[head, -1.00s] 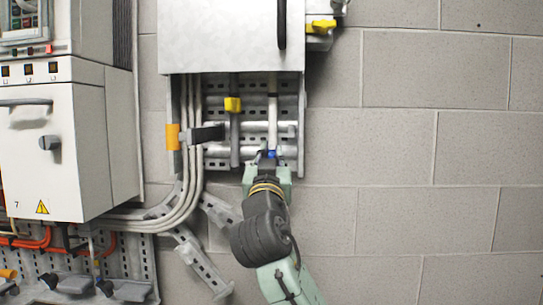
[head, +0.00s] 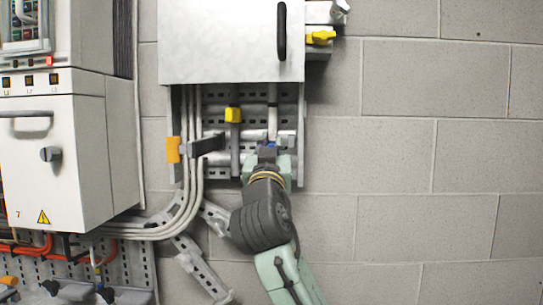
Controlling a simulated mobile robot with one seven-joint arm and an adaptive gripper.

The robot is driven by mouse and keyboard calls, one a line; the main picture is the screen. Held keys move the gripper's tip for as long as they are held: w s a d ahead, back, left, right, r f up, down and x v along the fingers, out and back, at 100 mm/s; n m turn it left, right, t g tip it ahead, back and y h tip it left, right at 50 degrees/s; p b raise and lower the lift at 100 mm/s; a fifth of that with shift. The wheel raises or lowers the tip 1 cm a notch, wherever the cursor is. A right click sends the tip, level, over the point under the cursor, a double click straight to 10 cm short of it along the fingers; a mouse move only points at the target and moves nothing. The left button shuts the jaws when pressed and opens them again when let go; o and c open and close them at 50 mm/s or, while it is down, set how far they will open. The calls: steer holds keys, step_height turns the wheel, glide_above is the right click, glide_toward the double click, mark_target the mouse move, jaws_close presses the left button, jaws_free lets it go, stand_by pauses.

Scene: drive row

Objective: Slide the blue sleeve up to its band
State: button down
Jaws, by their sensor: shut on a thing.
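My gripper (head: 268,152) comes from below and is shut on the sleeve. Its green fingers and dark wrist hide most of the sleeve and the lower rod. A short bare stretch of rod shows above the sleeve, up to the cabinet's lower edge. I cannot make out a distinct band on it.
The grey cabinet (head: 230,40) overhangs the rod's top. A neighbouring rod carries a yellow block (head: 233,115). A dark lever (head: 207,144) with an orange block (head: 173,149) sits left. Horizontal pipes cross nearby. The block wall to the right is clear.

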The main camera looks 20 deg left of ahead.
step_height(320, 180, up, 8)
steer(key=shift+r, duration=0.25)
steer(key=c, duration=2)
jaws_free()
steer(key=o, duration=0.4)
steer(key=shift+f, duration=0.1)
steer(key=v, duration=1.2)
